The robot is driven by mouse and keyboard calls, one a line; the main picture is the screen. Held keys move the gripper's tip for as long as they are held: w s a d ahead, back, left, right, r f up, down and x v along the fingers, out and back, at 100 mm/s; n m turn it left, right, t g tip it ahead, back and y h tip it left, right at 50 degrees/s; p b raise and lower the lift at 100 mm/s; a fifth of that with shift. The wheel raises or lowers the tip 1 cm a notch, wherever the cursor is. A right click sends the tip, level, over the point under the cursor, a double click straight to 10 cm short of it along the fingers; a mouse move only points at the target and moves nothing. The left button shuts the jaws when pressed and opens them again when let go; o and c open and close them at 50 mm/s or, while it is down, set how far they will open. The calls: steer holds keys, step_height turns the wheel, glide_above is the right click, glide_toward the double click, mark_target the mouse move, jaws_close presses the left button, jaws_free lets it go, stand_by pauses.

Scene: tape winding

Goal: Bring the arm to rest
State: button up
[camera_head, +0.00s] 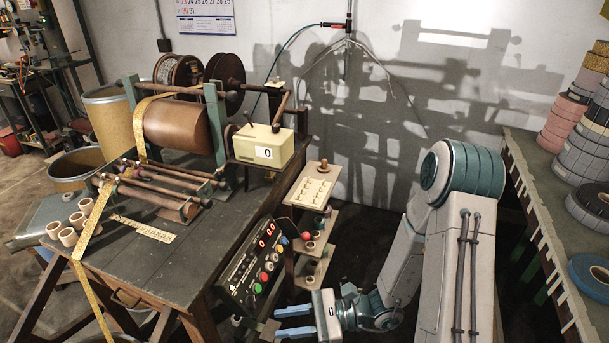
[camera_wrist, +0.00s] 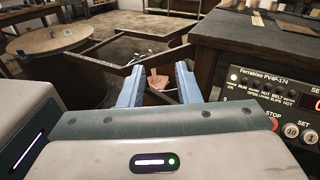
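My gripper (camera_head: 284,321) is in the lower middle of the head view, low beside the front right of the winding bench (camera_head: 150,268). Its two blue fingers point left and stand apart with nothing between them. In the wrist view my gripper (camera_wrist: 158,82) also shows its fingers parted; a small pinkish thing (camera_wrist: 157,80) shows in the gap, farther off near the floor. My arm runs from the lower right down to the gripper. The control panel (camera_head: 258,265) is just above and left of the fingers, with red digits lit.
The winding machine (camera_head: 180,126) with its brown drum and yellow tape stands on the bench. A small shelf stand (camera_head: 318,215) is close above my gripper. A table (camera_head: 540,215) with tape stacks is at right. In the wrist view a round drum (camera_wrist: 50,42) stands at left.

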steer(key=s+d+r+n+t+h, duration=0.2)
steer(key=d+r+n+h, duration=0.5)
steer(key=d+r+h, duration=0.1)
steer(key=s+d+r+n+t+h, duration=0.2)
steer(key=d+r+n+h, duration=0.6)
steer(key=d+r+h, duration=0.1)
steer(key=shift+d+r+t+p, duration=0.3)
steer(key=shift+d+p, duration=0.15)
steer(key=shift+d, duration=0.15)
